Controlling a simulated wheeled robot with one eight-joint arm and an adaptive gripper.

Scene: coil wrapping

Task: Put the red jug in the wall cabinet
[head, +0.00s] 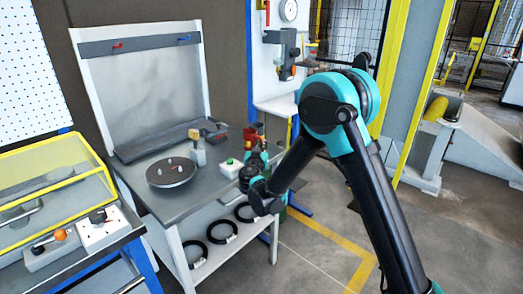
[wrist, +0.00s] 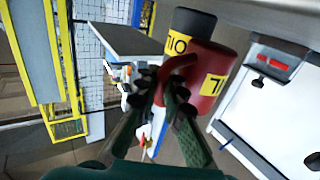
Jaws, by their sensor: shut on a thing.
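The red jug (wrist: 207,65) has a yellow label and a loop handle, in the wrist view. My gripper (wrist: 165,88) is shut on the jug's handle side, its dark fingers close around it. In the head view a small red shape, likely the jug (head: 250,134), shows above my gripper (head: 254,158) at the workbench's right end. My arm hides part of this area. I cannot tell whether the jug touches the bench. I cannot make out the wall cabinet for sure in either view.
A black container (wrist: 188,22) with a yellow label is right beside the jug. Floor at right is open.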

